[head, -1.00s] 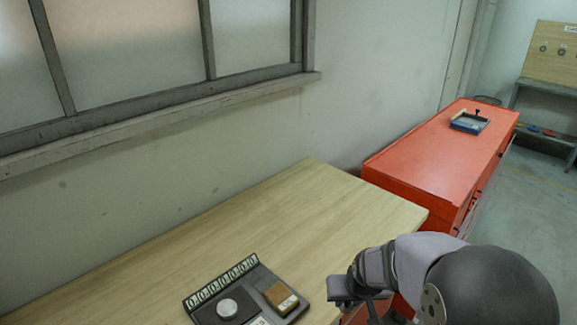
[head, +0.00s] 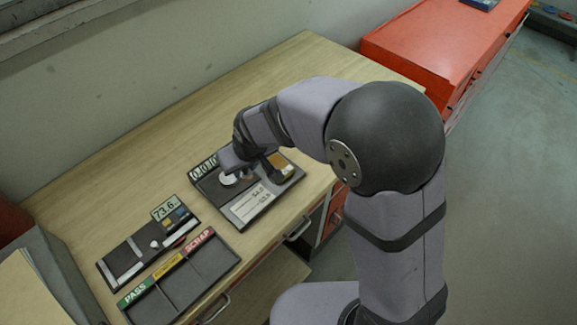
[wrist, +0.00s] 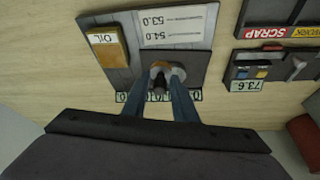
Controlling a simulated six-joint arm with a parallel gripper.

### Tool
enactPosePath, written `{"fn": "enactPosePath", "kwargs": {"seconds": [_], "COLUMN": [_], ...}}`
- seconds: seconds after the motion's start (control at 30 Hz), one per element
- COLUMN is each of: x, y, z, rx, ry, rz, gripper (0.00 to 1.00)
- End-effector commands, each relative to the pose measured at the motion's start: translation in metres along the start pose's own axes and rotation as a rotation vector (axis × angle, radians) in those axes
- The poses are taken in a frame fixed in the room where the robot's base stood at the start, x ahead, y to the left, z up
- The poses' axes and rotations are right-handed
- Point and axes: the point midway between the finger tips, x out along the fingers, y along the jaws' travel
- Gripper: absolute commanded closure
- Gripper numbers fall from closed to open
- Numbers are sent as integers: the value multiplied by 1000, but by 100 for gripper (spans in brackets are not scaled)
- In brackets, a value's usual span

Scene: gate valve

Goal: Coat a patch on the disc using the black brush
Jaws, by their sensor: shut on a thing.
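The disc (head: 229,179) is pale and round and lies on the dark tray (head: 240,206) on the wooden table. My gripper (head: 232,160) is over the tray, right at the disc. In the wrist view my two fingers (wrist: 158,88) are shut on a small dark upright thing, which looks like the black brush (wrist: 158,86). Its tip is in front of the disc (wrist: 177,72) and hides part of it. I cannot tell whether the tip touches the disc. A brown block marked OIL (wrist: 106,47) sits on the same tray beside the disc.
A card with 54.0 and 53.0 (wrist: 178,25) lies on the tray. A gauge reading 73.6 (head: 164,209) and a PASS/SCRAP sorting tray (head: 213,255) stand at the left. A red cabinet (head: 430,45) is beyond the table. The table's back is clear.

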Motion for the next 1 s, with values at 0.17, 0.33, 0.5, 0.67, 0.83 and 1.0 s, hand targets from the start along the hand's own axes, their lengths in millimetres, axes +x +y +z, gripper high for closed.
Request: {"fn": "enactPosePath", "kwargs": {"seconds": [0.17, 0.33, 0.5, 0.67, 0.83, 1.0], "x": [-13, -25, -25, -25, -23, -14], "y": [-24, -30, -31, -31, -31, -31], "z": [-38, -48, -39, -37, -37, -33], "rx": [-71, -149, -201, -226, -230, -230], "ry": [3, -1, -1, 0, -1, -1], "rz": [-30, -62, -84, -94, -96, -95], "gripper": [92, 92, 92, 92, 92, 92]}}
